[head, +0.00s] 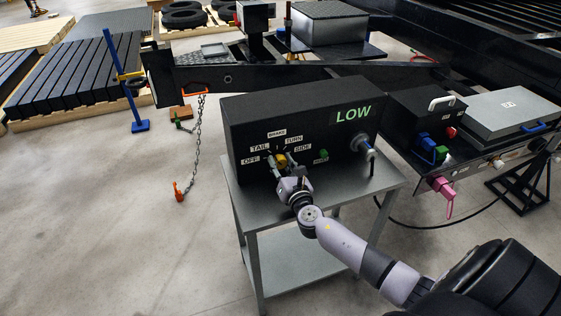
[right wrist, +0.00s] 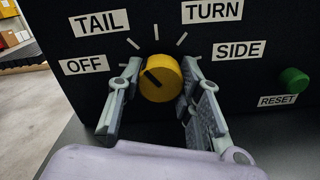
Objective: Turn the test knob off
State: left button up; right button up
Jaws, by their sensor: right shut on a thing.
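The test knob (right wrist: 161,79) is yellow and round, on the front of a black box (head: 250,120). Its dark pointer mark slants to the upper left, on the side of the OFF label (right wrist: 84,65) and the TAIL label (right wrist: 99,22). The knob also shows in the head view (head: 281,160), partly behind my gripper. My right gripper (right wrist: 160,92) has one finger on each side of the knob and is shut on it. It also shows in the head view (head: 288,176). My left gripper is not in view.
A green reset button (right wrist: 293,81) sits right of the knob. The box reads LOW and carries a grey connector (head: 368,150) at right. It stands on a grey metal table (head: 330,188). A trailer beam (head: 300,76) runs behind. The floor at left is mostly clear.

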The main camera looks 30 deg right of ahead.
jog(key=n+p, duration=0.1)
jog(key=n, duration=0.3)
jog(key=shift+r+n+p, duration=0.1)
jog(key=shift+n+p, duration=0.2)
jog(key=shift+p, duration=0.1)
jog(key=n+p, duration=0.1)
jog(key=n, duration=0.3)
jog(key=shift+p, duration=0.4)
jog(key=shift+n, duration=0.4)
jog(key=o, duration=1.2)
jog(key=shift+c, duration=0.2)
jog(key=v, duration=1.2)
jog(key=shift+d, duration=0.1)
